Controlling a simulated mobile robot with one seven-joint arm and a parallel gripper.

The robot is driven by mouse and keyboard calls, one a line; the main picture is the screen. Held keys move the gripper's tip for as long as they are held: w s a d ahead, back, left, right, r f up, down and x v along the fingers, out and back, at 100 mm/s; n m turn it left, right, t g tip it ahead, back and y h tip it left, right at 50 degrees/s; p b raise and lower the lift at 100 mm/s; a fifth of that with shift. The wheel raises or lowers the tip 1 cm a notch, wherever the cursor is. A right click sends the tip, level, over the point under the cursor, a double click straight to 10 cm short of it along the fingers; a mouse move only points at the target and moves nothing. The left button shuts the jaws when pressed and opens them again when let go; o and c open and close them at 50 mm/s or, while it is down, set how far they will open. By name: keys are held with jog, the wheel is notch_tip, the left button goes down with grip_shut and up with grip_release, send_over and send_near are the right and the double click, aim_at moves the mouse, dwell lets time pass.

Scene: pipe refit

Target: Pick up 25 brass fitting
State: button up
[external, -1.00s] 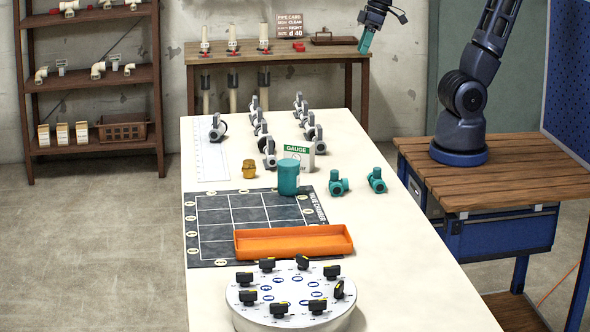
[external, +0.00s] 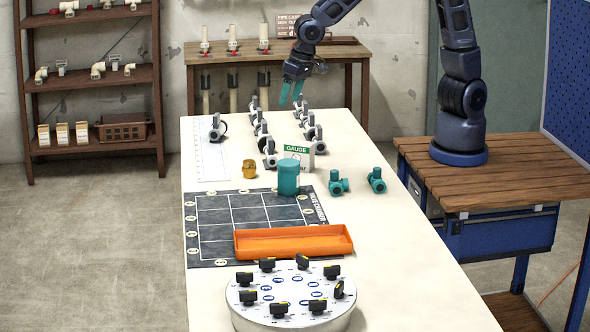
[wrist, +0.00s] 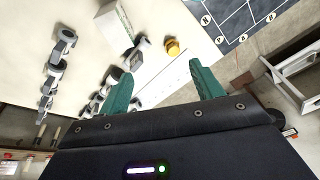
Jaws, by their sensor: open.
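The brass fitting (external: 249,169) stands on the white table, left of the teal cylinder and behind the dark grid mat. In the wrist view the brass fitting (wrist: 173,47) shows ahead of the fingers, above the gap between them. My gripper (external: 291,97) is open and empty, with teal fingers, above the far part of the table, behind and to the right of the fitting. In the wrist view its two fingers (wrist: 158,82) are spread apart.
Several grey-white clamps (external: 261,128) stand in rows near the gripper. The gauge box (external: 300,154), teal cylinder (external: 288,178) and teal valves (external: 338,183) are right of the fitting. A ruler sheet (external: 211,160) lies to its left. An orange tray (external: 294,241) is nearer.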

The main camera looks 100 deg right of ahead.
aim_at(249, 161)
jog(key=shift+w+d+f+m+h, duration=0.35)
jog(key=shift+w+f, duration=1.75)
jog(key=shift+f, duration=1.5)
jog(key=shift+w+d+f+m+h, duration=0.25)
jog(key=shift+w+d+f+h, duration=0.25)
jog(key=shift+w+f, duration=2.3)
jog(key=shift+w+d+f+m+h, duration=0.35)
jog(key=shift+w+f, duration=1)
jog(key=shift+f, duration=3)
jog(key=c, duration=1.1)
